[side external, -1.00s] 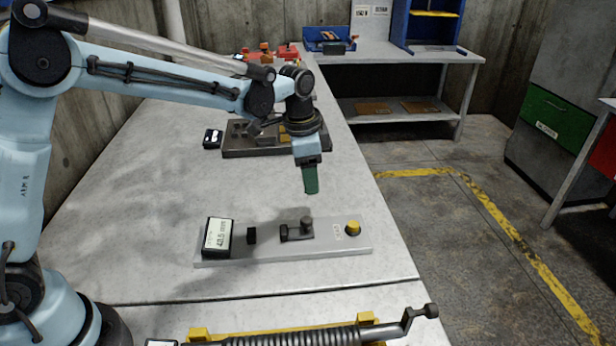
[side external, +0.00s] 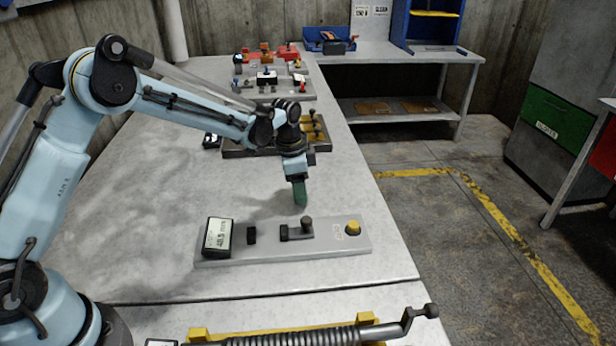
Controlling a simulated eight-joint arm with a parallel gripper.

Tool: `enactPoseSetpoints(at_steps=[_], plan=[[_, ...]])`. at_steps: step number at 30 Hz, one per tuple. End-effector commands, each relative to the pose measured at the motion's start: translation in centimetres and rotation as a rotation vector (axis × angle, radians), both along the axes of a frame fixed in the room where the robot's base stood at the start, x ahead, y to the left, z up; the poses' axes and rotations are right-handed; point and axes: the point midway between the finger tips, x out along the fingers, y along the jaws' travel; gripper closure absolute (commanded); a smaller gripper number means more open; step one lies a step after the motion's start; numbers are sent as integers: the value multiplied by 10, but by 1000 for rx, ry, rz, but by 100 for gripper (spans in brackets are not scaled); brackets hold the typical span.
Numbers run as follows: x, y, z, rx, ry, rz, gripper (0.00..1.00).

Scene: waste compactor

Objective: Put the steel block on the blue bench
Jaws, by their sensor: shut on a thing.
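My gripper (side external: 299,181) is shut on a dark green block-shaped piece (side external: 300,194) that points down from it. The piece is held above the grey table, just behind the grey gauge plate, apart from the plate as far as I can tell. No bare steel-coloured block can be made out. A pale grey bench (side external: 400,57) stands at the back right, with a blue rack (side external: 400,25) and a blue tray (side external: 325,42) on it. No bench with a blue top shows.
The gauge plate (side external: 345,246) carries a display (side external: 218,238), a small clamp (side external: 300,230) and a yellow button (side external: 353,228). Fixtures (side external: 270,85) stand at the table's back. A spring-wound rod (side external: 290,338) lies in front. The table's left middle is clear.

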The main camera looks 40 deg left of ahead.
Motion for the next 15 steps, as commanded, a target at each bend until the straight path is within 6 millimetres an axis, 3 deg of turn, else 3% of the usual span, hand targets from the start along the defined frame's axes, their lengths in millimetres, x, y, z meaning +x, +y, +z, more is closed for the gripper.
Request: enactPoseSetpoints(at_steps=[6, 7, 12, 15], plan=[[0, 0, -2, 0, 0, 0, 96], [0, 0, -3, 0, 0, 0, 44], [0, 0, -3, 0, 0, 0, 20], [0, 0, -2, 0, 0, 0, 20]])
